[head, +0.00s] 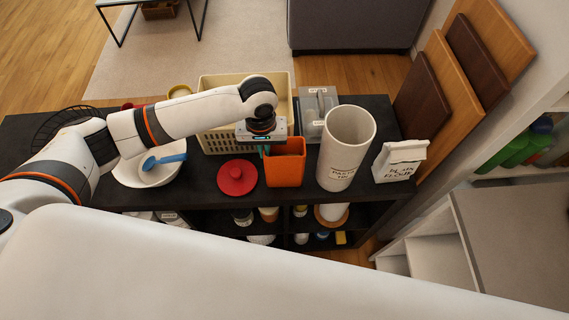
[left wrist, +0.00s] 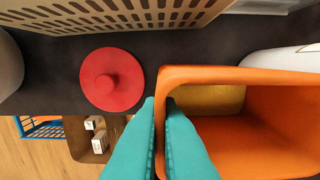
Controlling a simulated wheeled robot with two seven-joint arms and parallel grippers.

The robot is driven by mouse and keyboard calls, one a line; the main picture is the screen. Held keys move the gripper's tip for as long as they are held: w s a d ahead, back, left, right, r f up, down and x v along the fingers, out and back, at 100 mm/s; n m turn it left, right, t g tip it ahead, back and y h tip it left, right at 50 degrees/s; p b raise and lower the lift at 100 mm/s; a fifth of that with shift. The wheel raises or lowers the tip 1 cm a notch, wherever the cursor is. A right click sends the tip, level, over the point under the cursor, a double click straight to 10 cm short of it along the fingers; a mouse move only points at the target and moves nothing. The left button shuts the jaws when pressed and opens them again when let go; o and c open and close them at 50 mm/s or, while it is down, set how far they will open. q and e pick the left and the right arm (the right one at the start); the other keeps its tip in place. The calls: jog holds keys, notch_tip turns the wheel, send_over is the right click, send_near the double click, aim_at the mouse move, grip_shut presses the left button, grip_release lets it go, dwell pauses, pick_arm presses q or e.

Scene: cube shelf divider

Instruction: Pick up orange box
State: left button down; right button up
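The orange box (head: 285,170) is an open-topped bin standing upright near the front edge of the dark shelf top. It fills the right of the left wrist view (left wrist: 270,145). My left gripper (head: 265,150) points down at the box's left side. In the left wrist view its two teal fingers (left wrist: 160,115) straddle the box's left wall, one outside and one inside. They look closed on that wall, with no clear gap. The fingers' lower reach is hidden in the head view. My right gripper is not in view.
A red lid (head: 237,178) lies just left of the box. A white pasta canister (head: 345,150) stands close on the right. A cream basket (head: 218,142) and grey container (head: 318,105) are behind. A white bowl (head: 150,172) is left, under my arm. A flour bag (head: 399,162) is far right.

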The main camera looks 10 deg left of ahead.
pick_arm(q)
jog(key=shift+r, duration=0.1)
jog(key=shift+w+r, duration=0.1)
jog(key=shift+r, duration=0.1)
notch_tip(320, 180, up, 9)
jog(key=shift+f+b, duration=0.2)
jog(key=shift+b, duration=0.5)
jog(key=s+a+r+m+b, duration=0.1)
jog(key=s+a, duration=0.3)
jog(key=s, duration=0.4)
jog(key=shift+a+r+m, duration=0.2)
jog(key=shift+r+m, duration=0.5)
jog(key=shift+m, duration=0.2)
jog(key=shift+w, duration=0.1)
